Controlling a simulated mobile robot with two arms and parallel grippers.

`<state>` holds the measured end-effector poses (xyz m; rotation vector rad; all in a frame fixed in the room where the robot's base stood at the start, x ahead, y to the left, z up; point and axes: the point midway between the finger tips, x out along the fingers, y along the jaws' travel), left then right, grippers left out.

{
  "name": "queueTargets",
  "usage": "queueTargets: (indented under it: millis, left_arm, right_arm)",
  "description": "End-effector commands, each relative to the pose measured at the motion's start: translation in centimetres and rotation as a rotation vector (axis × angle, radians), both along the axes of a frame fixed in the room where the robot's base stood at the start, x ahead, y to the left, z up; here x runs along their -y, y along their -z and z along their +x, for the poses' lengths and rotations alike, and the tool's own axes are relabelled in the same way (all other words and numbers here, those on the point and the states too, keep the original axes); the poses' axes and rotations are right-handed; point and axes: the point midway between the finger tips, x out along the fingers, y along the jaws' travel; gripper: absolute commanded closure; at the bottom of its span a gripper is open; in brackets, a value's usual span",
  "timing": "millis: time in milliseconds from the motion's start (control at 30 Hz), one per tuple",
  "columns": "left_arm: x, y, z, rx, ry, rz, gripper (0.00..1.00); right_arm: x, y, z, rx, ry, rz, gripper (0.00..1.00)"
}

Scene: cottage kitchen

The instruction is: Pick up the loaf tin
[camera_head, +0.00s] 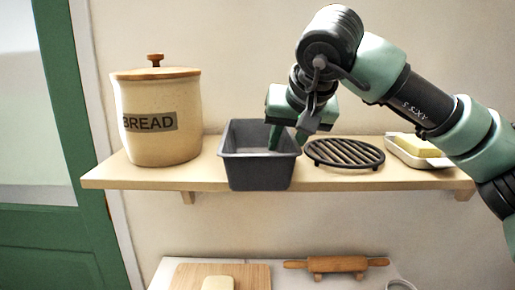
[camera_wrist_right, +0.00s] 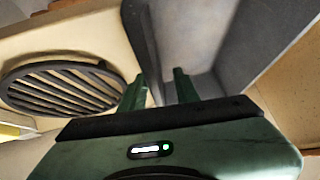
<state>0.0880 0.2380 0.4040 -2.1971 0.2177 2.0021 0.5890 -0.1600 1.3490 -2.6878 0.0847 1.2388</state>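The loaf tin (camera_head: 258,172) is a dark grey, open rectangular tin standing upright and empty on the wooden shelf. My right gripper (camera_head: 287,141) points down at the tin's right wall, with one green finger inside the tin and the other outside. In the right wrist view, the tin's wall (camera_wrist_right: 146,42) runs between the two fingertips of the right gripper (camera_wrist_right: 159,76). The fingers are apart, with visible space beside the wall, so the gripper looks open. My left gripper is not in view.
On the shelf (camera_head: 215,178), a bread crock (camera_head: 155,112) stands left of the tin. A round black trivet (camera_head: 344,153) lies close on the right, then a butter dish (camera_head: 418,151). Below are a cutting board (camera_head: 253,275) and a rolling pin (camera_head: 336,264).

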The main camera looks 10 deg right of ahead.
Motion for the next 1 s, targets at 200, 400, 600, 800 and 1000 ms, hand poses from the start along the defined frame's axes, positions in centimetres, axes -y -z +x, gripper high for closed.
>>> queueTargets:
  millis: [200, 400, 600, 800, 1000]
  left_arm:
    - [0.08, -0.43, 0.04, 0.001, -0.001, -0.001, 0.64]
    - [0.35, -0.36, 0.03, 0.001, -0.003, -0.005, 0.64]
    - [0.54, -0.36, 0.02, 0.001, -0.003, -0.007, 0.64]
    - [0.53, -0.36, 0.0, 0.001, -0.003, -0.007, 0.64]
    - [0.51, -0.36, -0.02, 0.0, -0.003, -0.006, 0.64]
  right_arm:
    - [-0.02, 1.28, 1.05, 0.0, 0.0, 0.001, 0.69]
    - [-0.01, 1.3, 1.04, 0.0, 0.0, 0.001, 0.74]
    - [-0.01, 1.28, 1.03, 0.0, 0.0, 0.001, 1.0]
    - [-0.02, 1.27, 1.03, 0.0, 0.0, 0.001, 1.0]
    - [-0.01, 1.25, 1.03, 0.001, 0.0, 0.001, 1.0]
